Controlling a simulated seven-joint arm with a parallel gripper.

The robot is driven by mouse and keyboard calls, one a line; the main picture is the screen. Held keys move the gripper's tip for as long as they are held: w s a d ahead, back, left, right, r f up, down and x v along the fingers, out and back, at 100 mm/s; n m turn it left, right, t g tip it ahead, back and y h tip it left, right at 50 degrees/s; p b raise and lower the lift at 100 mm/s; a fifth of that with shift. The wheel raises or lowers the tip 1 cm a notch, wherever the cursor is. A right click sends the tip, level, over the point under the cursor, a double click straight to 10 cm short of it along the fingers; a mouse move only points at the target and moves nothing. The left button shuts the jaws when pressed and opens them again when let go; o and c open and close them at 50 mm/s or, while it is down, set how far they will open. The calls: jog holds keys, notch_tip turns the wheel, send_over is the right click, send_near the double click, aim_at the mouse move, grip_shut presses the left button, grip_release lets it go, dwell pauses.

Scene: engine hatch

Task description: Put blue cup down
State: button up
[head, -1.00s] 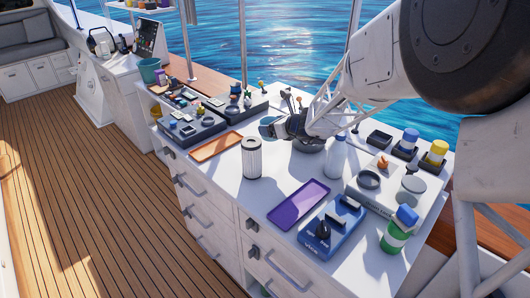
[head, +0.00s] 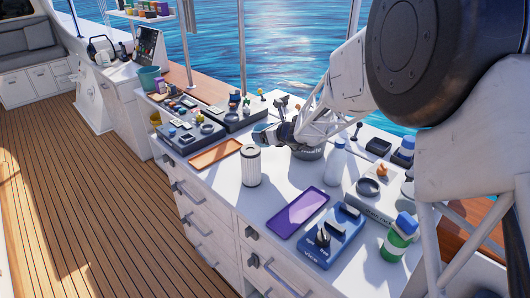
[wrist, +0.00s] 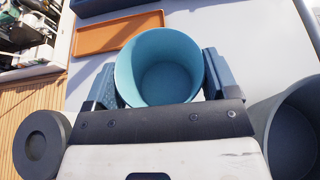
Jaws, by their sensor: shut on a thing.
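The blue cup (wrist: 165,70) is light teal-blue and empty inside. It sits between the two fingers of my gripper (wrist: 160,88) in the wrist view, with its open mouth toward the camera. My gripper is shut on it. In the head view the cup (head: 260,134) shows only in part beside my gripper (head: 271,134), over the white counter (head: 225,172) behind the white ribbed canister. I cannot tell whether its base touches the counter.
An orange tray (head: 215,154) lies left of the cup. The white ribbed canister (head: 251,166) stands in front. A grey pot (head: 308,151) is close on the right, with a white bottle (head: 335,161) beyond. A purple tray (head: 299,213) and blue device (head: 331,238) lie nearer.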

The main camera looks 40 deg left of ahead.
jog(key=shift+f, duration=1.85)
jog(key=shift+f, duration=1.85)
jog(key=shift+f, duration=0.15)
jog(key=o, duration=0.8)
jog(key=shift+d, duration=0.1)
jog(key=shift+v, duration=5.95)
